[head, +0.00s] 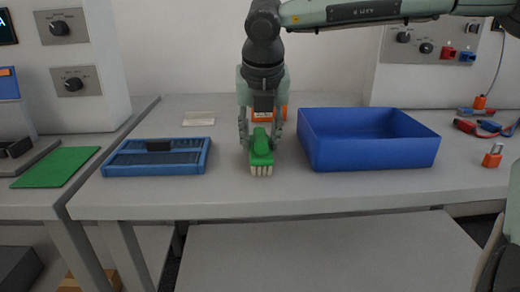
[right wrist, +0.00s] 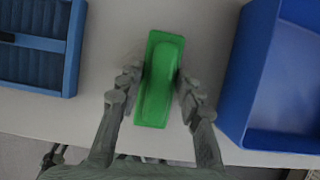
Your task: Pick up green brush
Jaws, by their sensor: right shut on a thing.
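The green brush (head: 261,153) has a green handle and pale bristles. It is at the middle of the table near the front edge, bristles down. My right gripper (head: 260,138) comes down on it from above, and its fingers are shut on the handle from both sides. In the right wrist view the brush (right wrist: 158,80) lies between the two fingertips (right wrist: 158,84) of this gripper. I cannot tell whether the bristles touch the table. My left gripper is not in view.
A blue bin (head: 380,158) stands close to the right of the brush. A blue-framed tray (head: 157,172) lies to the left. An orange object (head: 262,116) is behind my gripper. A green mat (head: 56,167) is at the left.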

